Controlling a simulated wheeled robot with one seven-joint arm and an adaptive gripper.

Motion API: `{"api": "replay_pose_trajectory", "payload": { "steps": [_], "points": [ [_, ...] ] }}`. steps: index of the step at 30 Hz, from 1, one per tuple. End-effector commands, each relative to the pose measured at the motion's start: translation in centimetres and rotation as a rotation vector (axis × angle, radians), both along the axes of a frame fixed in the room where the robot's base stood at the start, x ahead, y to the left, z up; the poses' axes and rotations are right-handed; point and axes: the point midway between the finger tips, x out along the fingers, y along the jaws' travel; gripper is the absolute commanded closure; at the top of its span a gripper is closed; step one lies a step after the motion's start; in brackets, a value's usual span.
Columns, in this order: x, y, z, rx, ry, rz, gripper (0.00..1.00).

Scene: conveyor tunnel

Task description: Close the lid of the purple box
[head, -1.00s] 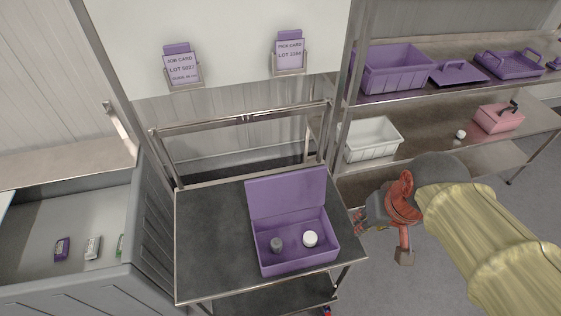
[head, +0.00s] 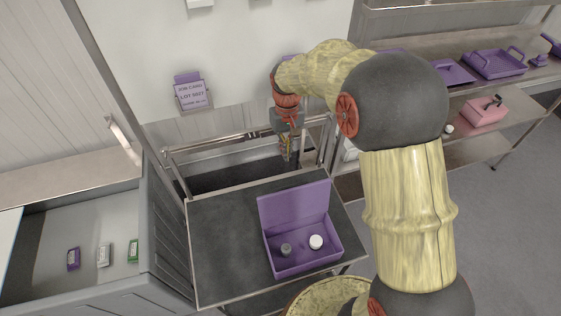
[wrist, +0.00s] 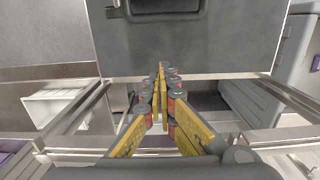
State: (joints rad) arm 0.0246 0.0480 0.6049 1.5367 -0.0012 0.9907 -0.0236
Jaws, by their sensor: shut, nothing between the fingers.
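The purple box (head: 301,262) stands on the dark cart top with its lid (head: 296,212) raised at the back, tilted slightly backward. A grey cylinder (head: 286,249) and a white round item (head: 316,242) lie inside it. My gripper (head: 288,162) hangs behind the raised lid, above the cart's back edge, pointing down and apart from the lid. In the wrist view my gripper (wrist: 161,72) shows its fingers closed together with nothing between them. The box is not seen in the wrist view.
The cart top (head: 225,240) is clear left of the box. A metal rail (head: 215,142) runs behind the cart. A grey bin (head: 115,215) with small packets stands at left. Shelves at right hold purple trays (head: 495,64) and a pink box (head: 485,111).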

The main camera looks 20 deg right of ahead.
Motion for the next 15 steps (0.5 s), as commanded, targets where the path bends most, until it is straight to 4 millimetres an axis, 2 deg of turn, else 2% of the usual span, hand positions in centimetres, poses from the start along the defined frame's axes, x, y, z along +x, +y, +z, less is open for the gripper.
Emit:
{"api": "replay_pose_trajectory", "payload": {
  "steps": [15],
  "points": [
    [-0.5, 0.0, -9.5, 0.000, 0.002, 0.000, 1.00]
  ]
}}
